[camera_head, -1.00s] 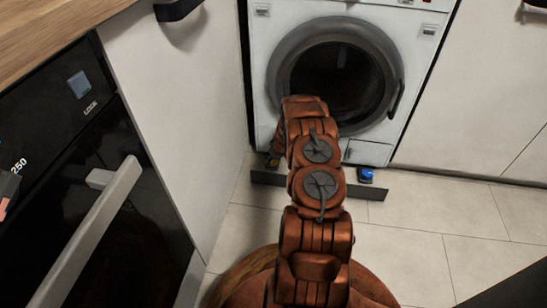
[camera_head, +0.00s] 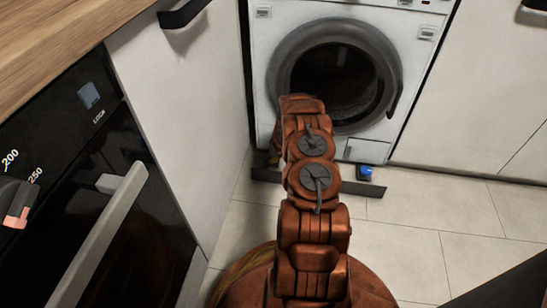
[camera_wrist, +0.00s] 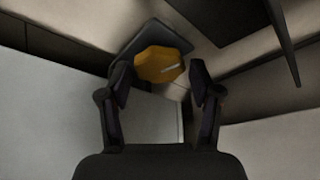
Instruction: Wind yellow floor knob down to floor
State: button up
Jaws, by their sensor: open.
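The yellow floor knob (camera_wrist: 160,65) shows in the wrist view as a many-sided knob with a pale mark on its face. It sits in front of a dark plate (camera_wrist: 150,36). My gripper (camera_wrist: 161,82) is open, with one dark finger at each side of the knob; I cannot tell whether either touches it. In the head view only a small bit of yellow (camera_head: 273,161) shows by the washing machine's lower left corner. My arm hides most of the gripper there.
The washing machine (camera_head: 260,60) stands ahead, with a blue knob (camera_head: 365,171) at its lower right. A dark strip (camera_head: 350,187) lies along its foot. A white cabinet side (camera_head: 185,110) and the oven handle (camera_head: 100,235) are on the left. Tiled floor (camera_head: 400,245) is clear at right.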

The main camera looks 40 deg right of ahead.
jog(key=v, duration=1.2)
dwell(0.3)
dwell(0.5)
